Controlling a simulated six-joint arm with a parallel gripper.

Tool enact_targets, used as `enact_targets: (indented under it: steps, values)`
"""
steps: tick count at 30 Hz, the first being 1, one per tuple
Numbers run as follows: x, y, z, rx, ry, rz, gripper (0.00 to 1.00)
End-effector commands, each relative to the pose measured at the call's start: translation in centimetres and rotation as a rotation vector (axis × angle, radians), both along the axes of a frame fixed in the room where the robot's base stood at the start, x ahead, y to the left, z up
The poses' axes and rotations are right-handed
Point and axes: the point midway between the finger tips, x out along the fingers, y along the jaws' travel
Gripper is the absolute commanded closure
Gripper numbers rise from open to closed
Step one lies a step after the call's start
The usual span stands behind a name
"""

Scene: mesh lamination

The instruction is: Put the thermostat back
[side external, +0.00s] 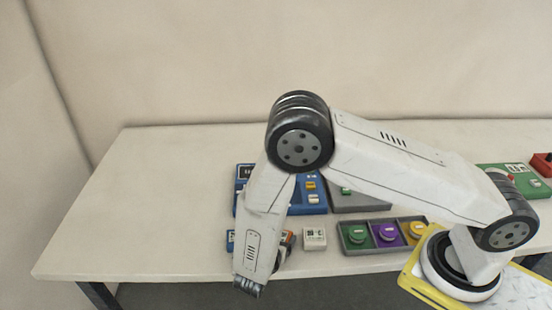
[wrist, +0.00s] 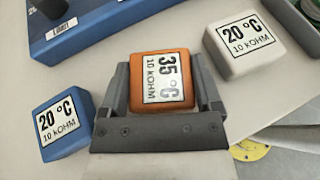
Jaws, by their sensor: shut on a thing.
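An orange block labelled "35 °C 10 kOHM" (wrist: 162,88) sits between the two fingers of my gripper (wrist: 160,70) in the wrist view, and my gripper is shut on it. In the side view my arm hides most of the gripper and the orange block. A blue block labelled "20 °C 10 kOHM" (wrist: 63,127) lies to the left of the gripper, apart from it. A white block labelled "20 °C 10 kOHM" (wrist: 244,43) lies to the right, also apart. The white block also shows in the side view (side external: 314,238).
A blue panel (wrist: 95,25) with a label and a dark knob lies beyond the gripper. A grey tray (side external: 345,249) with green, purple and yellow round parts stands right of the white block. A green panel (side external: 500,184) is farther right. The table's left side (side external: 130,220) is clear.

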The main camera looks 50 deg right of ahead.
Motion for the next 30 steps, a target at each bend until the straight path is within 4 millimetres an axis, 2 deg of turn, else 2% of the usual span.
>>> enact_targets:
  steps: [7,8,9,10,22,30]
  values:
    - [0.0,0.0,-0.2,-0.001,0.000,0.000,0.92]
    - [0.0,0.0,-0.3,0.000,0.001,0.000,0.15]
    - [0.0,0.0,-0.3,0.000,0.000,0.000,0.02]
    - [0.0,0.0,-0.3,0.000,0.000,0.000,0.00]
    - [0.0,0.0,0.1,0.000,-0.001,0.000,0.00]
    - [-0.9,2.3,1.1,0.000,-0.002,0.004,0.00]
